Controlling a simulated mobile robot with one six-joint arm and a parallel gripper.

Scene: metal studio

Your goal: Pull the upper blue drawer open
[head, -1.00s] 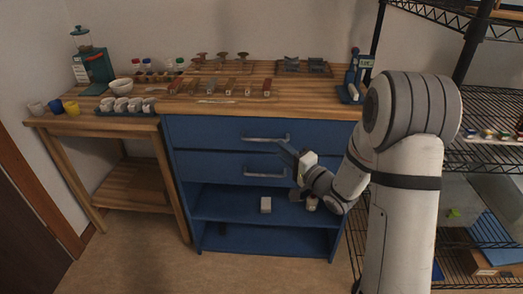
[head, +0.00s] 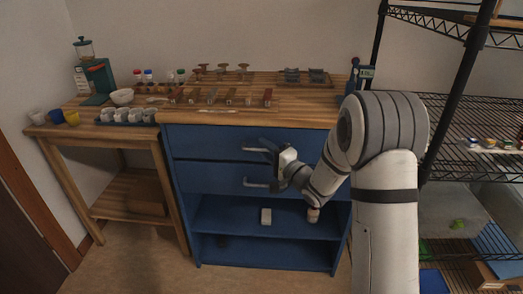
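The upper blue drawer (head: 205,146) is the top front of the blue cabinet, under the wooden worktop, and looks closed. Its metal bar handle (head: 253,149) shows at its left end; the right part is hidden behind my gripper. My gripper (head: 266,147) is at this handle, with its dark fingers overlapping the bar. I cannot tell whether they are shut on it or just around it. The lower drawer (head: 205,175) also looks closed, and its handle (head: 257,184) is just below my gripper.
Open shelves below the drawers hold a pale block (head: 266,216) and a small pinkish item (head: 313,215). A black wire rack (head: 450,110) stands at the right. Floor in front is partly clear.

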